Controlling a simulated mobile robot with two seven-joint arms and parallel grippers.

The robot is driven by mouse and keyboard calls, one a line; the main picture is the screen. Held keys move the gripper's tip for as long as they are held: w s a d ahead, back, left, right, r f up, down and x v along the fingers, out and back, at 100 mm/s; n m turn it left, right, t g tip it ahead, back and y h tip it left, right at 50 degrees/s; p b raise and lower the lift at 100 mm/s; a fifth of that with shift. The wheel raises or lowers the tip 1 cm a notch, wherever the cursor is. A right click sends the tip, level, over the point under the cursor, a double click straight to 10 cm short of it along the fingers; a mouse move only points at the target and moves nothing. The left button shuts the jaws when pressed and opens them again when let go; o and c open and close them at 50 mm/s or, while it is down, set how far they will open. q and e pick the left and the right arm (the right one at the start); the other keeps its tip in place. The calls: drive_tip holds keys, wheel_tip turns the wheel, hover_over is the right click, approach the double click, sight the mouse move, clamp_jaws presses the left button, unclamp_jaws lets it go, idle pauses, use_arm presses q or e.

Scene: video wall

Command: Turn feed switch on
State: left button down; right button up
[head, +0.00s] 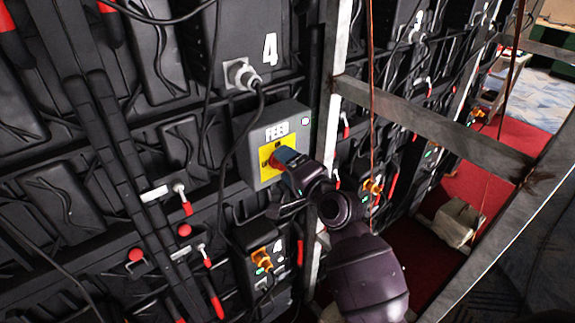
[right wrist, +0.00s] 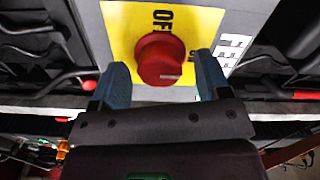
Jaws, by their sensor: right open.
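The grey feed box (head: 243,160), marked FEED, is mounted on the black video wall. Its yellow plate (head: 283,152) carries a red knob, the feed switch (head: 273,162), mostly covered by my gripper in the head view. My right gripper (head: 281,158) is at the plate. In the right wrist view the red switch (right wrist: 161,58) sits between the two open blue fingers of the gripper (right wrist: 160,82), with a gap on each side. "OFF" shows above the switch; the other label is partly hidden behind the right finger. My left gripper is not in view.
A grey metal frame post (head: 329,90) and crossbar (head: 440,125) stand close to the right of the box, near my right arm. Cables, including a black one (head: 262,105), hang around the box. A pale block (head: 458,222) lies on the red floor (head: 500,165).

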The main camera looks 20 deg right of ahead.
drive_tip(key=b+v, duration=0.1)
drive_tip(key=v, duration=0.9)
drive_tip(key=shift+s, duration=0.3)
drive_tip(key=shift+d, duration=0.1)
drive_tip(key=s+d+f+n+g+h+b, duration=0.1)
drive_tip(key=d+f+n+h, duration=0.1)
drive_tip(key=f+n, duration=0.35)
drive_tip(key=s+d+f+n+h, duration=0.1)
drive_tip(key=d+f+n+h, duration=0.2)
drive_tip(key=f, duration=0.4)
drive_tip(key=s+d+f+n+g+h+b, duration=0.1)
drive_tip(key=s+d+f+n+g, duration=0.1)
drive_tip(key=s+f, duration=1.2)
drive_tip(key=shift+f+n+g, duration=0.85)
drive_tip(key=shift+g, duration=0.35)
drive_tip(key=shift+s, duration=0.1)
